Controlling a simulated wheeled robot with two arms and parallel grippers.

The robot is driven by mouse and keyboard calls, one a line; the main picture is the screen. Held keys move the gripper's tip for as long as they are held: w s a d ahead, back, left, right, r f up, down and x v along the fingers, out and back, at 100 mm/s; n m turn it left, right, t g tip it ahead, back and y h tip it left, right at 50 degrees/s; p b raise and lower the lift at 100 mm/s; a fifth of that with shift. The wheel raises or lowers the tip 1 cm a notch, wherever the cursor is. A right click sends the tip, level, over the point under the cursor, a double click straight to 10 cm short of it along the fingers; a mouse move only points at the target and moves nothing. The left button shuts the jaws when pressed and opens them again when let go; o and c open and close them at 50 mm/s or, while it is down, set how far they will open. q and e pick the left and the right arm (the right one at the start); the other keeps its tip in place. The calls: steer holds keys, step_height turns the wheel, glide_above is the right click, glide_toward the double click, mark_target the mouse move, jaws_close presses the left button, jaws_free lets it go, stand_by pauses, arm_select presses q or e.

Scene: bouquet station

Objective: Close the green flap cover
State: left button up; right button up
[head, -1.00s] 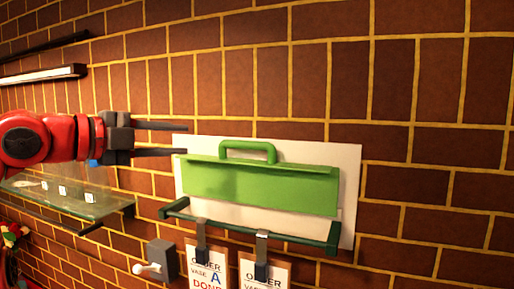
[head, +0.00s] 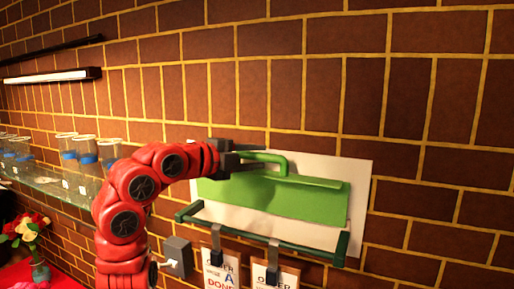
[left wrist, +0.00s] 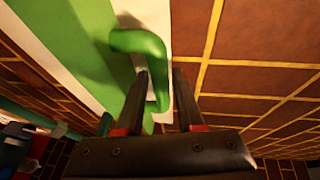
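The green flap cover (head: 275,200) hangs in front of a white panel (head: 345,172) on the brick wall, above a dark green frame bar (head: 315,246). Its green handle (head: 278,157) stands at its top edge. My left gripper (head: 264,160) comes in from the left and overlaps the handle's left part, which it partly hides. In the left wrist view its two fingers (left wrist: 160,80) are spread apart. Part of the handle (left wrist: 140,43) shows in the gap between them, and I cannot tell whether either finger touches it. My right gripper is not in view.
Order cards (head: 222,272) hang from clips below the frame. A grey switch box (head: 178,257) is on the wall to their left. A glass shelf with several jars (head: 85,150) is at the left, with flowers (head: 25,228) below. The wall above the panel is clear.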

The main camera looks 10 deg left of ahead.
arm_select(q)
steer(key=shift+w+d+f, duration=0.1)
steer(key=shift+w+d, duration=0.1)
steer(key=shift+w, duration=0.15)
jaws_close()
stand_by(1.2)
